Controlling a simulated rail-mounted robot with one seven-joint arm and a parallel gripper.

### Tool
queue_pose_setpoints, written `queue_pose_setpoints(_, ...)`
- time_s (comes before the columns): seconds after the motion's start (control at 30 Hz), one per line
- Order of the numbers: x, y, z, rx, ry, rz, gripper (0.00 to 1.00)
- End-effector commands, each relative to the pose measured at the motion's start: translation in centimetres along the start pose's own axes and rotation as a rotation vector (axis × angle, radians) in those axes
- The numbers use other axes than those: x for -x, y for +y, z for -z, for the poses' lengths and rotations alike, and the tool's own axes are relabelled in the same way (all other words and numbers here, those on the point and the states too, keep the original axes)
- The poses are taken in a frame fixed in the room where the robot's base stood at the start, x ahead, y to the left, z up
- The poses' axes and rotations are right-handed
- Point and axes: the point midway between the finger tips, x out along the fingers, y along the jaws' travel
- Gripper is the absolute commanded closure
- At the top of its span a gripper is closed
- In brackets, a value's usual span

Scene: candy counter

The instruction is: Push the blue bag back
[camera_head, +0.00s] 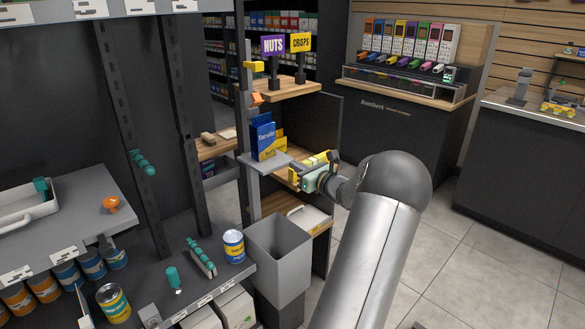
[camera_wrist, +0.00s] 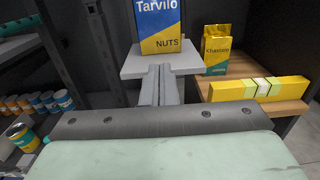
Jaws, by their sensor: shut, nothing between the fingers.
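The blue bag (camera_head: 263,137) has a yellow lower part and stands upright on a small grey ledge (camera_head: 253,160). In the wrist view the bag (camera_wrist: 160,22) fills the top middle, its top cut off, on the grey ledge (camera_wrist: 190,58). My gripper (camera_wrist: 160,70) is shut and empty, with its fingertips pointing at the ledge's front, just below the bag in the picture. I cannot tell whether they touch the ledge. In the head view my gripper (camera_head: 300,174) is right of the bag, its fingertips hard to make out.
A yellow bag (camera_wrist: 216,48) and a long yellow box (camera_wrist: 260,90) stand right of the ledge on a wooden shelf (camera_wrist: 240,68). A grey bin (camera_head: 278,250) is below. A dark upright post (camera_head: 184,125) and a shelf with cans (camera_head: 115,300) are on the left.

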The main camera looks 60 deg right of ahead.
Motion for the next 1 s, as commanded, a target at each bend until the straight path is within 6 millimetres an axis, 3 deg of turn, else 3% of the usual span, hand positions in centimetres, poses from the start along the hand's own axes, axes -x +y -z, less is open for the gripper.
queue_pose_setpoints(0.3,-7.0,0.1,0.0,-0.001,-0.001,-0.003,1.00)
queue_pose_setpoints(0.5,-10.2,0.1,-0.1,0.000,-0.001,-0.002,1.00)
queue_pose_setpoints(0.7,-11.6,0.0,0.0,0.000,0.000,0.000,1.00)
queue_pose_setpoints(1.0,-11.7,0.0,0.0,0.000,0.000,0.000,1.00)
